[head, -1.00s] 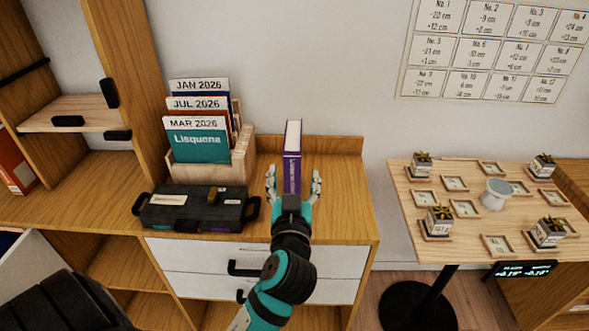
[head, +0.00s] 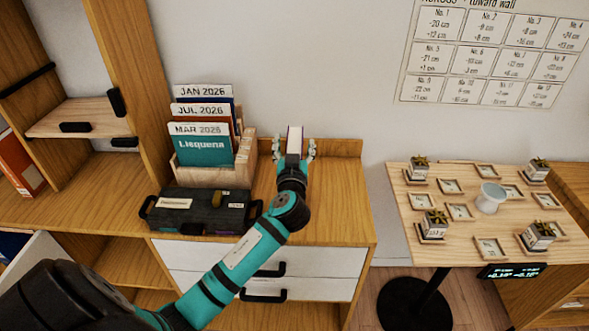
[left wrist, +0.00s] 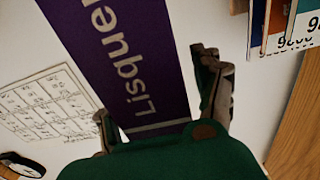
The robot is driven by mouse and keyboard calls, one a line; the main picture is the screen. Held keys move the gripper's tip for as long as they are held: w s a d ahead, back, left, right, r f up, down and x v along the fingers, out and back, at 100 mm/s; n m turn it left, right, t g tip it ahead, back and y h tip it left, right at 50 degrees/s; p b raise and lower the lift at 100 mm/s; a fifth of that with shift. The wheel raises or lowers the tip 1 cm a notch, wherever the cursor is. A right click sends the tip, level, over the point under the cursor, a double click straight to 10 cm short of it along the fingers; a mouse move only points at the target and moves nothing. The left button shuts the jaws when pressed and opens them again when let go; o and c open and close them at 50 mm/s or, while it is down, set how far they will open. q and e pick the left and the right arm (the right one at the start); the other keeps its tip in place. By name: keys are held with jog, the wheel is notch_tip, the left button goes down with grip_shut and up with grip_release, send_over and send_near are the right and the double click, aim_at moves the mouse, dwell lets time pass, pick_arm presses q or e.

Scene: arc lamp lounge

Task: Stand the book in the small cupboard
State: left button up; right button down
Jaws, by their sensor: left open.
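The purple book (head: 295,142), lettered "Lisquen…", stands upright on the wooden cabinet top near the wall. Its purple cover (left wrist: 135,60) fills the middle of the left wrist view. My left gripper (head: 295,152) is open, with one finger on each side of the book; I cannot tell whether they touch it. The gripper (left wrist: 160,108) hides the book's lower part in the head view. I cannot tell for certain which unit is the small cupboard; open wooden compartments with a pale shelf (head: 75,117) stand at the left. My right gripper is not in view.
A rack (head: 215,177) of dated books and a black case (head: 200,212) stand left of my arm. The cabinet top (head: 340,205) is clear to the right. A small table (head: 465,245) with plant pots and a white cup (head: 491,197) stands further right.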

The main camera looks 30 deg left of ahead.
pick_arm(q)
jog(key=shift+w+a+f, duration=0.1)
jog(key=shift+w+a, duration=0.1)
jog(key=shift+w, duration=0.15)
jog(key=shift+c, duration=0.2)
grip_shut()
